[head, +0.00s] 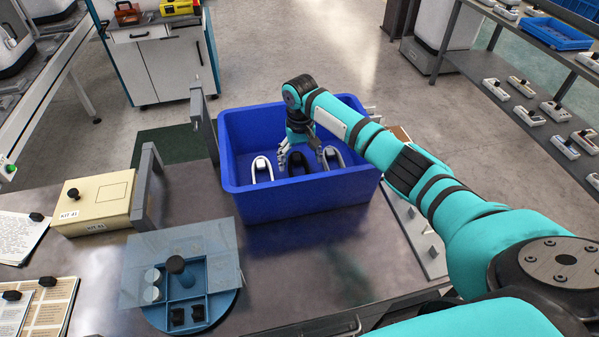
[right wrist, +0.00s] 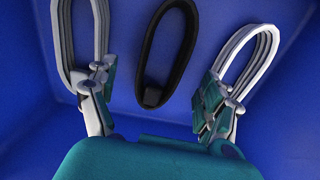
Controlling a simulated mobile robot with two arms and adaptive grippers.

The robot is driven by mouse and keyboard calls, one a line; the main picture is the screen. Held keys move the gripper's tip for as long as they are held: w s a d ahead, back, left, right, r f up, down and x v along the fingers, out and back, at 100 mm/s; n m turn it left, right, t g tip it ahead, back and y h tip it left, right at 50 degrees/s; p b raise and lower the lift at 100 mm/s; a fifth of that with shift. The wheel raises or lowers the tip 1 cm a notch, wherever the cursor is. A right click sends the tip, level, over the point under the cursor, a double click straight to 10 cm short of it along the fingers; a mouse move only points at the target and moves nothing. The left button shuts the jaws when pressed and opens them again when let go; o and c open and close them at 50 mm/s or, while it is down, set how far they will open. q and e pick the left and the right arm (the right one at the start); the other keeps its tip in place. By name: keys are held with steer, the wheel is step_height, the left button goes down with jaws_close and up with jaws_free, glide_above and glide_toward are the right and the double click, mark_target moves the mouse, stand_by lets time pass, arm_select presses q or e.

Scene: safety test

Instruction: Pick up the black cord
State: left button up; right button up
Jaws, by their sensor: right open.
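The black cord (right wrist: 141,60) is a coiled loop lying on the floor of the blue bin. My right gripper (head: 303,153) reaches down into the bin. In the right wrist view its fingers (right wrist: 160,105) are spread apart, with the black cord between and beyond them. The gripper is open and holds nothing. My left gripper is not in view.
The blue bin (head: 310,196) has high walls. A blue compartment tray (head: 186,287) and a beige box (head: 94,203) stand on the table left of the bin.

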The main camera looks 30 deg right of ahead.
mark_target(300, 169)
step_height(300, 169, down, 3)
steer(key=shift+s+a+r, duration=0.1)
steer(key=shift+a, duration=0.05)
steer(key=shift+f, duration=0.45)
steer(key=c, duration=1.3)
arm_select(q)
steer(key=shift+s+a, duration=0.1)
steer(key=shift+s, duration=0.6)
arm_select(e)
steer(key=shift+c, duration=0.3)
steer(key=shift+r, duration=0.15)
